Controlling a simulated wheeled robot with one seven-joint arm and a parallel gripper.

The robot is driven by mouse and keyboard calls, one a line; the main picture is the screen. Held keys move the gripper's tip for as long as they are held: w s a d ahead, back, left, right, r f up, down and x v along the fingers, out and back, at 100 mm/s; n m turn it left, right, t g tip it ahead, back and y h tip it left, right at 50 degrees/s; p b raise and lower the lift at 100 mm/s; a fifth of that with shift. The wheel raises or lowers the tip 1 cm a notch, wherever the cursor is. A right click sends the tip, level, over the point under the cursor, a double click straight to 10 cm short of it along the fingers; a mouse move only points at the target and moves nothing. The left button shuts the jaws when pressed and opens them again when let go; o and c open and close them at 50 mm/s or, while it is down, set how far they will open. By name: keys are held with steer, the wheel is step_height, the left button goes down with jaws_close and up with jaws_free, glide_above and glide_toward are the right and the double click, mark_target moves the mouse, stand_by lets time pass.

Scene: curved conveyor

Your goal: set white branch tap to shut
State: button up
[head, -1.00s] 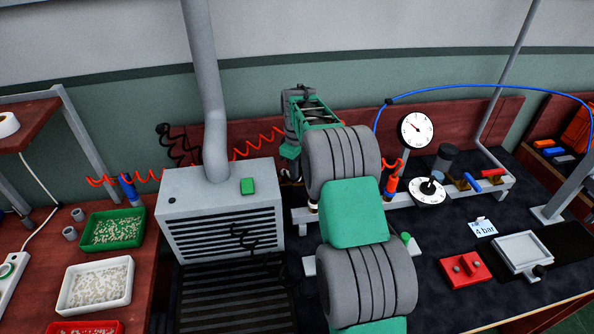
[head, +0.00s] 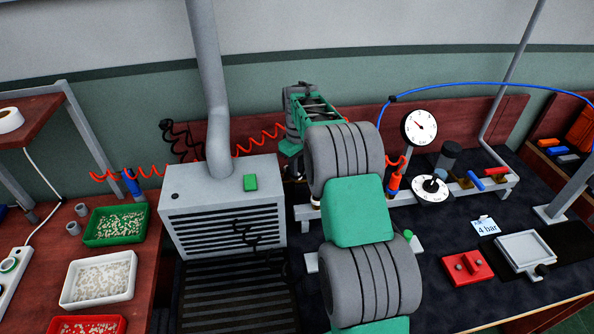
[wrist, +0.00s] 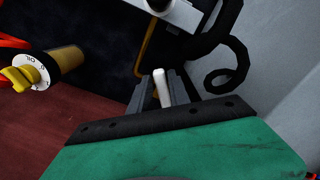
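A slim white tap lever (wrist: 161,90) stands between the two grey fingers of my gripper (wrist: 160,92) in the wrist view. The fingers are apart, one on each side of the lever, with narrow dark gaps that suggest they are not clamped on it. The lever's lower end is hidden by the gripper's dark front plate. In the head view my gripper is mostly hidden behind my arm, near the wall board, and the white lever cannot be made out for sure.
A yellow knob (wrist: 20,78) with a white dial is left in the wrist view; a black coiled hose (wrist: 228,70) hangs close on the right. The head view shows a grey vented box (head: 225,215) left of my arm, and a pressure gauge (head: 419,127) and red-handled tap (head: 495,171) to its right.

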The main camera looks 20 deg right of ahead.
steer(key=shift+o, duration=1.4)
step_height(320, 180, up, 8)
steer(key=shift+f+b, duration=0.15)
steer(key=shift+b, duration=0.2)
